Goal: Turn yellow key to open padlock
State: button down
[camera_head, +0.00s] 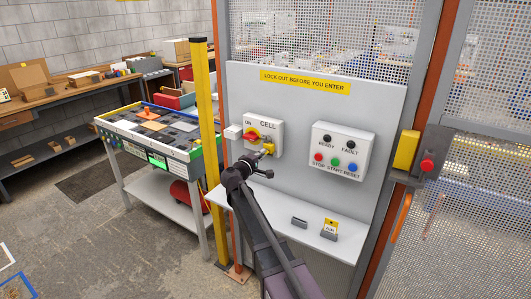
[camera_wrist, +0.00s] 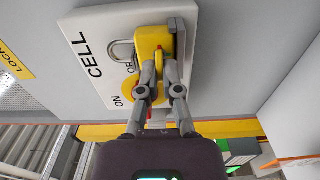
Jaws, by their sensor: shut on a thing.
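The yellow padlock (camera_head: 268,147) hangs at the isolator box (camera_head: 277,128) marked CELL, beside the red and yellow switch handle (camera_head: 252,135). In the wrist view the padlock (camera_wrist: 148,38) has its grey shackle (camera_wrist: 120,46) to the left. I cannot tell whether the shackle is latched. The fingers hide most of the key and part of the switch handle. In the head view my gripper (camera_head: 262,157) is just below the padlock and covers the key.
A button box (camera_head: 342,150) is mounted to the right on the grey panel (camera_head: 300,100). A shelf (camera_head: 275,212) below carries a small grey holder (camera_head: 300,221) and a yellow tag (camera_head: 331,226). A yellow post (camera_head: 207,150) stands close to the left.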

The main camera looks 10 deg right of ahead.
jog(key=shift+m, duration=1.8)
jog(key=shift+m, duration=1.9)
jog(key=shift+m, duration=1.9)
